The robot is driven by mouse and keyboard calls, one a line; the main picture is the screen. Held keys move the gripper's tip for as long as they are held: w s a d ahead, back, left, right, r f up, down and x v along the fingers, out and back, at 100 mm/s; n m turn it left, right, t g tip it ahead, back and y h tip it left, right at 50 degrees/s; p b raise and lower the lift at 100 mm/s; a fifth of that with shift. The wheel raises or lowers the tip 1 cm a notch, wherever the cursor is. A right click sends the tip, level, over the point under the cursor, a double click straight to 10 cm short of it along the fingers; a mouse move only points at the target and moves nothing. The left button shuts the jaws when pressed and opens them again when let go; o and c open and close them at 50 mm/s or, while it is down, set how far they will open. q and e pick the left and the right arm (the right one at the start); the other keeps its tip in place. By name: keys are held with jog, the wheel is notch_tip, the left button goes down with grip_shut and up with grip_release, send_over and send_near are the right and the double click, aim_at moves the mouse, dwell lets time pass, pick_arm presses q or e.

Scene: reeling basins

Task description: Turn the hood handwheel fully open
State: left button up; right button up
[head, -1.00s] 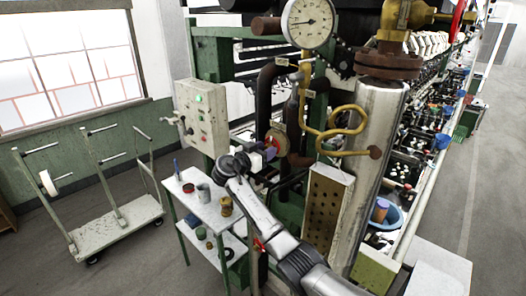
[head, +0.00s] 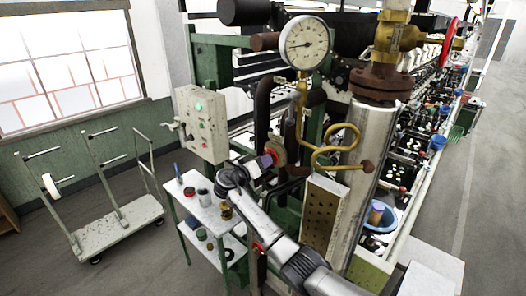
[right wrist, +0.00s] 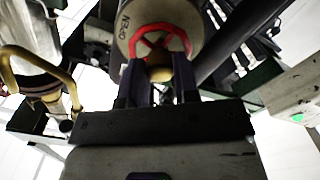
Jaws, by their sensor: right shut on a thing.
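The red handwheel (head: 279,152) sits on a pale round plate among the pipes, right of the control box. In the right wrist view the red handwheel (right wrist: 183,39) shows close up, with its plate (right wrist: 124,48) reading "OPEN". My right gripper (head: 268,160) reaches it from the front left; in the right wrist view its two dark fingers (right wrist: 160,78) are closed on the wheel's near part. The fingers and gripper body hide the lower rim. How far the wheel is turned cannot be told. My left gripper is not in view.
A pressure gauge (head: 304,43) and a curled brass pipe (head: 341,147) stand right of the wheel. A control box (head: 203,122) is to its left. A trolley (head: 117,226) stands left; floor between is clear.

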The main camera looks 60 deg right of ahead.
jog(key=n+p, duration=0.5)
jog(key=n, duration=1.7)
jog(key=o, duration=0.8)
jog(key=shift+a, duration=0.1)
